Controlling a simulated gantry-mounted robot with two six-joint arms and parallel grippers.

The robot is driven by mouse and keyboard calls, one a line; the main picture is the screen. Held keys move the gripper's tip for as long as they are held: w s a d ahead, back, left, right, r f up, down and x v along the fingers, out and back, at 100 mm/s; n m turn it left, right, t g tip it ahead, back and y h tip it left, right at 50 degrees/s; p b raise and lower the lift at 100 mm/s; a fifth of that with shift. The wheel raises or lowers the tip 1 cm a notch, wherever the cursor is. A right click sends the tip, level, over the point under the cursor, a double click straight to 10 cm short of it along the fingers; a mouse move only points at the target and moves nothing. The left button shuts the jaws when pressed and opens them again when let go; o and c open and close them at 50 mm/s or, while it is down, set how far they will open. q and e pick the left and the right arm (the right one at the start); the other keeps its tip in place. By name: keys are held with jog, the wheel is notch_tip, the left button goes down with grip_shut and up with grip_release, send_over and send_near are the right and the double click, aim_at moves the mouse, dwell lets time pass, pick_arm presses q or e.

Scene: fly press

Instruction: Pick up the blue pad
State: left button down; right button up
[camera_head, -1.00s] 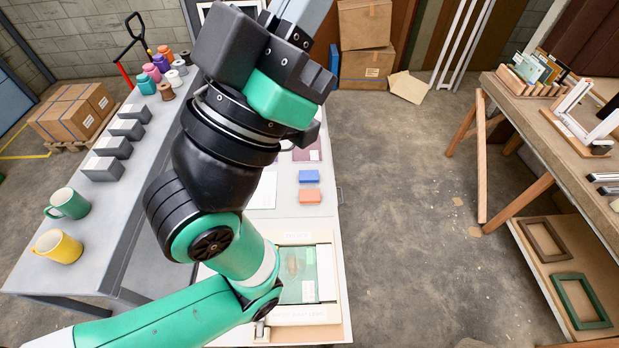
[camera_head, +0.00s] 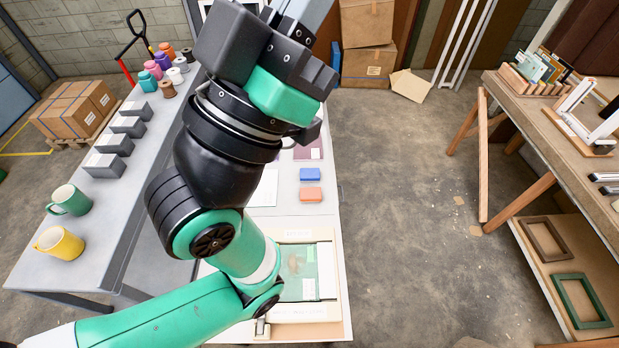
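The blue pad (camera_head: 310,174) lies flat on the pale table to the right of my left arm. An orange pad (camera_head: 311,194) lies just in front of it, with a small gap between them. My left arm comes in from the lower left and rises across the middle of the view. Its gripper end (camera_head: 298,18) is at the top edge, apart from the blue pad in the picture. The fingers are cut off or hidden, so I cannot tell if they are open or shut. My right gripper is not in view.
A framed tray (camera_head: 335,262) with a green sheet sits at the table's near end. A maroon item (camera_head: 309,150) lies beyond the pads. Green (camera_head: 69,200) and yellow (camera_head: 60,244) mugs stand on the left bench.

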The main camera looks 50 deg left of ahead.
pick_arm(q)
jog(key=c, duration=1.6)
grip_release()
grip_release()
